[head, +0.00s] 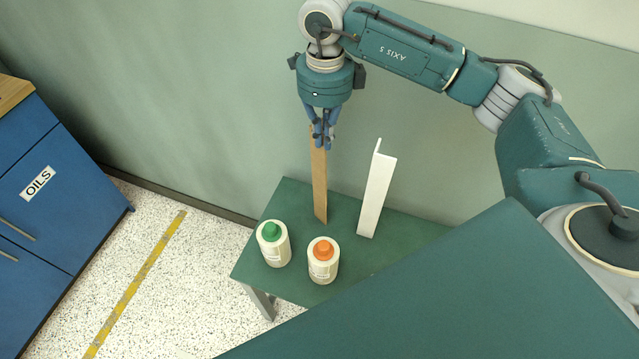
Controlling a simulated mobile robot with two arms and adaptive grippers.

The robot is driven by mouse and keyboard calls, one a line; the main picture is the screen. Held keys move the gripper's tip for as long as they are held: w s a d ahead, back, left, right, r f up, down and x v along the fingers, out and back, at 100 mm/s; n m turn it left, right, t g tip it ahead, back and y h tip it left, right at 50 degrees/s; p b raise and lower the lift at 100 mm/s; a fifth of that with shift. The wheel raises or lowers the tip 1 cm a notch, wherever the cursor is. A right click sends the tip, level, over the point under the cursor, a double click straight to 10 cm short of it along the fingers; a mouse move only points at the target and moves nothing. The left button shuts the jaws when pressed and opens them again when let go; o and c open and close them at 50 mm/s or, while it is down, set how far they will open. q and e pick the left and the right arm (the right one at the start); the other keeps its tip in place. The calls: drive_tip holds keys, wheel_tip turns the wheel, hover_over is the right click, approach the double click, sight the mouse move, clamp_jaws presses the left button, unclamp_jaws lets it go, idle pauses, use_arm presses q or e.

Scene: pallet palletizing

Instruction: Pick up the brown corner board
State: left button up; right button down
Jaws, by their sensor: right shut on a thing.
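The brown corner board (319,185) stands upright in the head view, near the back of the green table (290,196). My right gripper (322,142) points down from above and is shut on the board's upper end. The fingers hide part of the board's top. The board's lower end is at or just above the table top; I cannot tell whether it touches. My left gripper is not in view.
A white corner board (376,195) stands upright just right of the brown one. A green-capped bottle (274,245) and an orange-capped bottle (323,262) stand in front. A wall is close behind. A blue cabinet (50,190) is at the left, with open floor between.

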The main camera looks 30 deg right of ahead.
drive_tip(key=shift+r+p, duration=1.4)
drive_tip(key=shift+r, duration=1.1)
